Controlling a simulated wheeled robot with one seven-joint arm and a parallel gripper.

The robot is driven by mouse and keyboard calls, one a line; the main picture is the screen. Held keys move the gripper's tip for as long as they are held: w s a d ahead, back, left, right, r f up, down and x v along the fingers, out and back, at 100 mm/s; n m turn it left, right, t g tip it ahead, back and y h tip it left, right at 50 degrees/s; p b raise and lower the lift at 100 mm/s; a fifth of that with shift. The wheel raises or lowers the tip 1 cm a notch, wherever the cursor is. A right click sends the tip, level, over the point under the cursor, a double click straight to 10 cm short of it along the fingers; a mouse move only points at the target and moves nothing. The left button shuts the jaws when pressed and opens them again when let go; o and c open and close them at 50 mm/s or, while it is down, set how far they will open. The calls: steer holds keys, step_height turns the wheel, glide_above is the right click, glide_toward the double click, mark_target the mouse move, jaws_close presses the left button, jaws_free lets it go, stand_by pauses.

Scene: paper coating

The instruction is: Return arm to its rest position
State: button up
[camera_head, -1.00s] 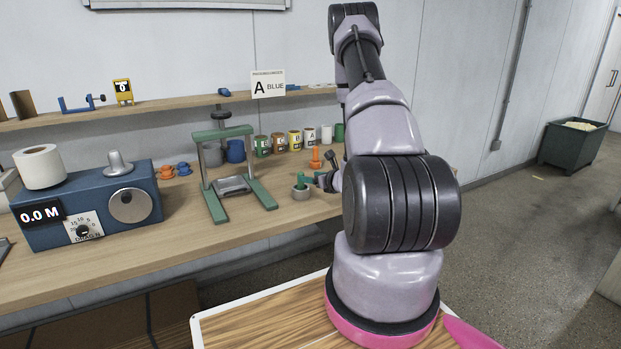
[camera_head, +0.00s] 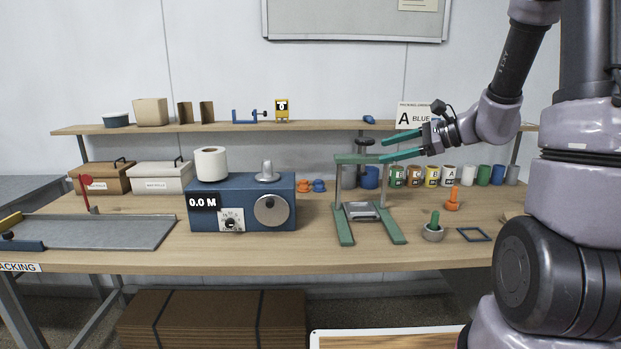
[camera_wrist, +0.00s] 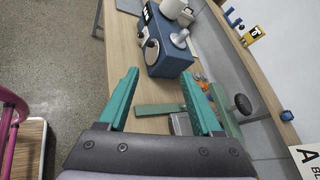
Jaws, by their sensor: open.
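My gripper (camera_head: 402,147) is raised above the workbench at the right of the head view, its teal fingers pointing left. In the wrist view the two teal fingers (camera_wrist: 160,102) are spread apart with nothing between them. In the head view the fingertips overlap the top of a green press frame (camera_head: 345,210); whether they touch it I cannot tell. My arm comes from the right edge of the head view, bent at the elbow. The green frame also shows in the wrist view (camera_wrist: 158,109), beyond the fingers.
A blue machine reading 0.0 M (camera_head: 250,185) carries a white roll (camera_head: 211,164). Several paint cans (camera_head: 432,175), a small bowl with a green-handled tool (camera_head: 433,232) and an orange-handled one (camera_head: 452,203) stand at the right. A shelf (camera_head: 210,128) runs behind. The bench's front edge (camera_head: 300,262) is clear.

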steer(key=s+d+r+n+h, duration=0.1)
steer(key=s+r+n+h, duration=0.2)
steer(key=s, duration=0.3)
steer(key=s+d+r+n+h, duration=0.2)
steer(key=s+r+n+h, duration=0.1)
steer(key=s+n, duration=0.3)
steer(key=s+d+r+n+t+h, duration=0.1)
steer(key=s+r+n+h, duration=0.2)
steer(key=s, duration=0.4)
step_height(320, 180, up, 2)
steer(key=shift+s+d+r+n+h, duration=0.15)
steer(key=shift+s+d+n+h, duration=0.2)
steer(key=shift+n, duration=0.45)
steer(key=shift+a, duration=0.1)
